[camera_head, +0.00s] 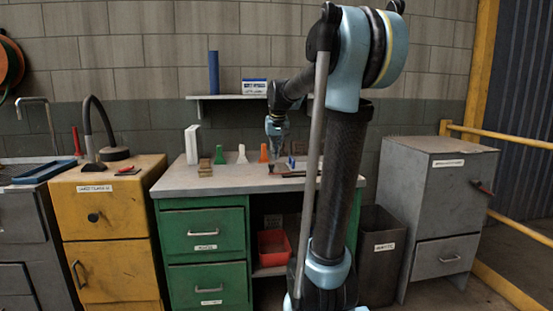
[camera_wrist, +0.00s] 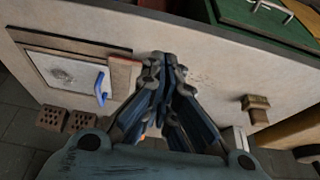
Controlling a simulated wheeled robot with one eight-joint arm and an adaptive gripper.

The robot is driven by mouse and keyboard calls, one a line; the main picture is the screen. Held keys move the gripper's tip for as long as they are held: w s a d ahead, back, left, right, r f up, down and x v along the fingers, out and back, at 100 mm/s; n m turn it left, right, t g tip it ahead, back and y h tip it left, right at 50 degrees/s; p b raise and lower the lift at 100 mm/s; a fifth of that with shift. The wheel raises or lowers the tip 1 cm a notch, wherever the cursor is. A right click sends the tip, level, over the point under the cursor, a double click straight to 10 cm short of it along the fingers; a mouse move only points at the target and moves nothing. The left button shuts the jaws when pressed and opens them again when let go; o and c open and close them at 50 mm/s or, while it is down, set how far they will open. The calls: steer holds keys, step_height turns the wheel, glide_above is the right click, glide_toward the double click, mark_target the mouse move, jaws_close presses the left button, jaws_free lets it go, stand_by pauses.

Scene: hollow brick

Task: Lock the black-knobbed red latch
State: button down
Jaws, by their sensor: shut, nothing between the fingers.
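A small dark red, black-ended part (camera_head: 482,188) projects from the right side of the grey cabinet (camera_head: 440,190). It may be the latch, but it is too small to tell its position. Another red piece with a dark end (camera_head: 130,170) lies on top of the yellow cabinet (camera_head: 110,230). My gripper (camera_head: 277,128) hangs over the back of the workbench (camera_head: 240,180), well left of the grey cabinet. In the wrist view my gripper (camera_wrist: 166,58) has its fingers together and empty over the pale bench top. No latch is clear in that view.
A panel with a blue handle (camera_wrist: 102,88) and hollow bricks (camera_wrist: 66,120) lie left in the wrist view. Green, white and orange cones (camera_head: 263,153) stand on the bench. A grey bin (camera_head: 381,255) stands between bench and grey cabinet. A yellow rail (camera_head: 510,138) borders the right.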

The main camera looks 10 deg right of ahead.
steer(key=x, duration=0.8)
steer(key=shift+f, duration=0.2)
steer(key=w, duration=0.2)
steer(key=shift+w+f, duration=0.15)
steer(key=shift+w, duration=0.9)
